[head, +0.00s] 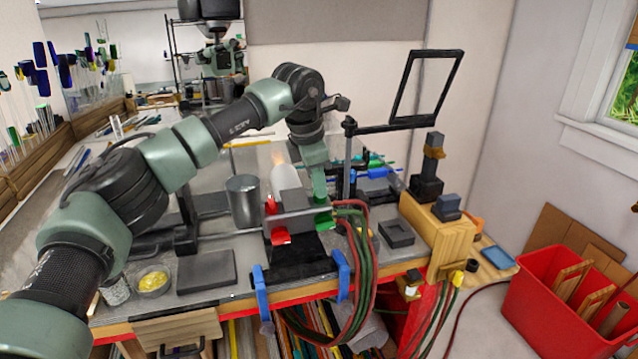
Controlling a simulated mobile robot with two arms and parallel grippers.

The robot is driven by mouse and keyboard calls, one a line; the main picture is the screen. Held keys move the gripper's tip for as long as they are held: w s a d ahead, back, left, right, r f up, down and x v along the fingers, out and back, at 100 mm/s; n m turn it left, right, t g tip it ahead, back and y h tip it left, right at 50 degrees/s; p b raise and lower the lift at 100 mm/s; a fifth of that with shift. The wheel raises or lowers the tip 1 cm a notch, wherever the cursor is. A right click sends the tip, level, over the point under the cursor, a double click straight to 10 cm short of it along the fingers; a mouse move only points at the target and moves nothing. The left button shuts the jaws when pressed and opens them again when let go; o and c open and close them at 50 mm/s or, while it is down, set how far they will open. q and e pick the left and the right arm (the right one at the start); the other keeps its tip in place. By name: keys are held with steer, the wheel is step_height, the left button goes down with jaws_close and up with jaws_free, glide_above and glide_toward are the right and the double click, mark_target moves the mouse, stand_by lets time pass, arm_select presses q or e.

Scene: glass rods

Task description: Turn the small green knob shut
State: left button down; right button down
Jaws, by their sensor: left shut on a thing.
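The bench torch (293,204) is a grey block on a black base near the front edge of the bench, with a pale flame glow (281,172) behind it. A larger green knob (324,221) sticks out at its right front, and a larger red knob (281,236) at its left front. A small red knob (270,206) sits higher on the left. My left gripper (319,193) reaches down from above at the torch's right side, shut just above the larger green knob. Its fingers hide most of the small green knob they hold. My right gripper is out of view.
A metal cup (243,200) stands left of the torch. A black frame (427,85) on a stand rises behind right. A wooden block (440,235) stands at right.

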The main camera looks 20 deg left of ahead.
mark_target(313, 208)
arm_select(q)
steer(key=c, duration=1.5)
jaws_free()
steer(key=shift+s+r+b, duration=0.1)
steer(key=shift+r+b, duration=0.25)
steer(key=shift+r, duration=0.2)
steer(key=b+v, duration=0.2)
steer(key=v, duration=0.4)
steer(key=shift+r, duration=0.35)
steer(key=shift+s+a, duration=0.1)
